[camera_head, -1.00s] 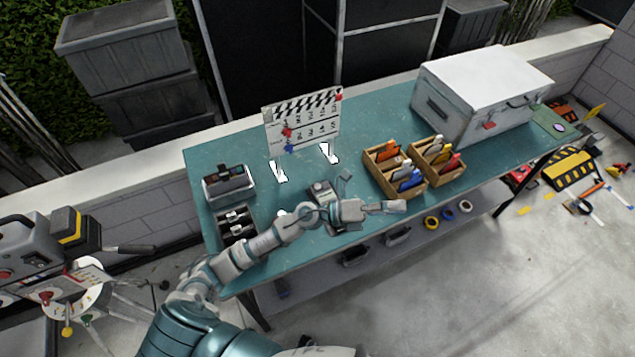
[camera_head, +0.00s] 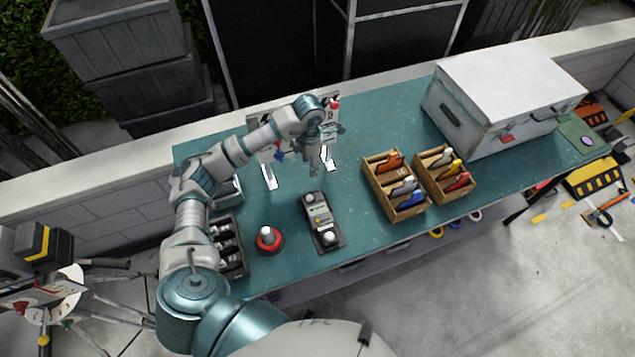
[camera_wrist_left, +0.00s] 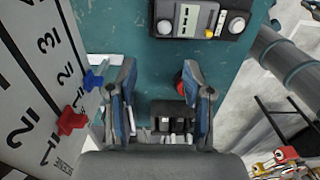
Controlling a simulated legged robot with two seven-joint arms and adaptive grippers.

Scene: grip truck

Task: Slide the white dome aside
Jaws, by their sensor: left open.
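A grey handheld meter (camera_head: 319,218) lies on the teal table, with a round white dome (camera_head: 331,237) at its near end and a smaller pale round part at its far end. In the left wrist view the meter (camera_wrist_left: 200,18) is at the top, with pale round parts at both ends. A red round base with a white top (camera_head: 268,239) stands left of it. My left gripper (camera_head: 314,164) is open and empty, pointing down beyond the meter, before the clapperboard (camera_head: 262,125). Its two fingers (camera_wrist_left: 160,95) show apart in the wrist view. My right gripper is out of view.
Wooden boxes of coloured clips (camera_head: 382,172) stand right of the meter, and a large white case (camera_head: 508,95) is at the back right. A black holder (camera_head: 228,245) is at the left edge. Table space between meter and boxes is clear.

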